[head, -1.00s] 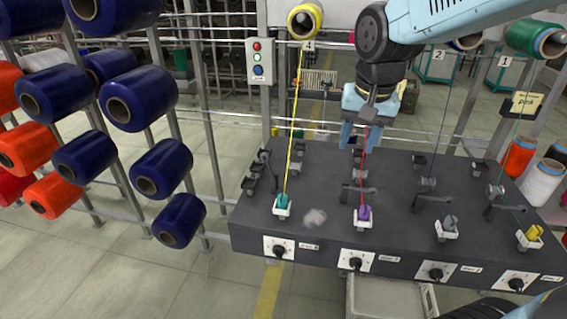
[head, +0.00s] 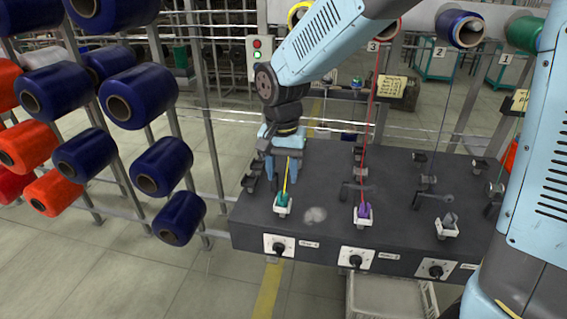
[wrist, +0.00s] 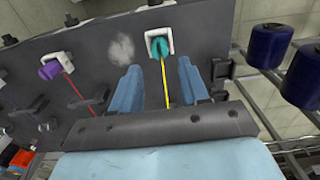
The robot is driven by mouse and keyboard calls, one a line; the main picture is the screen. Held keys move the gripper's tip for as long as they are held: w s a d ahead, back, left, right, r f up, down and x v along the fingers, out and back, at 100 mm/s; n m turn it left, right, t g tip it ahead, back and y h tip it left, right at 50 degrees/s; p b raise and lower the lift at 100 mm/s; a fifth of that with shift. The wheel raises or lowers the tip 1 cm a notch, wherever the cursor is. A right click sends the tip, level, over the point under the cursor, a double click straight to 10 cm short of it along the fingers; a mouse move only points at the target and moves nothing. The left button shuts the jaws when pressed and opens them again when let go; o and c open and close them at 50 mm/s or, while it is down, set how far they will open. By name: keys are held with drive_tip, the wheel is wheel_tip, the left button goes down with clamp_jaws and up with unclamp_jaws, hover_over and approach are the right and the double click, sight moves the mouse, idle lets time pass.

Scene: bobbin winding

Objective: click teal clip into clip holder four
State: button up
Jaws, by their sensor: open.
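The teal clip (head: 283,199) sits at a white holder (head: 283,210) at the left end of the dark bench top, with the yellow thread running up from it. Whether it is fully seated I cannot tell. My gripper (head: 284,178) is above and behind the clip, open and pointing down. In the wrist view, my two blue fingers (wrist: 157,85) stand apart on either side of the yellow thread. There the teal clip (wrist: 158,47) and its white holder (wrist: 166,33) lie just beyond the fingertips, untouched.
A purple clip (head: 363,211) with red thread sits in the holder to the right. A grey clip (head: 448,221) is farther right. Black knobs (head: 278,246) line the bench front. Navy bobbins (head: 165,168) hang at the left. A whitish fuzzy patch (head: 314,214) lies between holders.

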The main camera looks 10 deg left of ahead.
sight(283, 193)
drive_tip(key=shift+f, duration=3.25)
clamp_jaws()
drive_tip(key=shift+r, duration=2.25)
